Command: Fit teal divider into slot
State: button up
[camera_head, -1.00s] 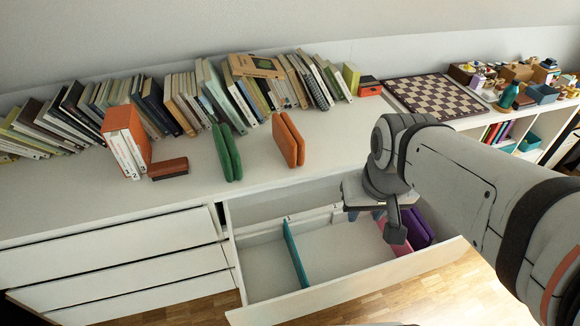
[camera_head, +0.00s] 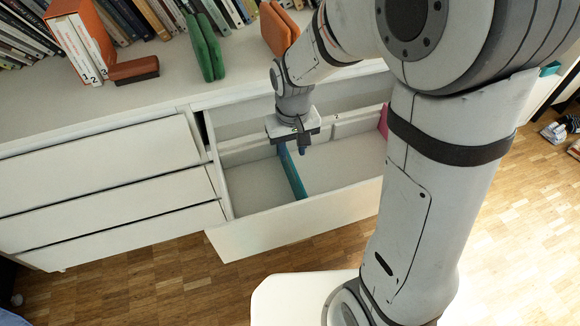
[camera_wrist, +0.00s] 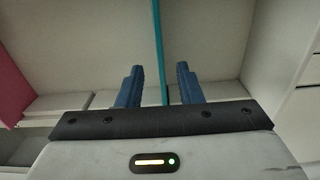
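The teal divider (camera_head: 291,174) stands on edge in the open drawer (camera_head: 300,230), running front to back and parting its floor. My gripper (camera_head: 291,150) points down above the divider's back part, and its fingers look open. In the wrist view the teal divider (camera_wrist: 158,35) passes between the two separated blue fingers (camera_wrist: 158,75). It is not gripped. A small dark mark like a numeral 2 (camera_head: 337,116) shows on the drawer's back edge. The slot itself cannot be made out, and my gripper hides part of the back edge.
A pink thing (camera_head: 383,120) stands at the drawer's right, partly behind my arm; it also shows in the wrist view (camera_wrist: 12,80). Green (camera_head: 204,47) and orange (camera_head: 279,28) pieces stand on the cabinet top behind. The drawer's left compartment (camera_head: 250,188) is empty.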

aim_at(292, 170)
jog(key=f, duration=0.3)
jog(key=shift+w+a+f+b, duration=0.1)
jog(key=shift+a+f+b, duration=0.1)
jog(key=shift+b, duration=0.2)
jog(key=f+b, duration=0.2)
jog(key=f, duration=0.3)
jog(key=shift+d+f, duration=0.2)
jog(key=shift+c, duration=0.4)
grip_shut()
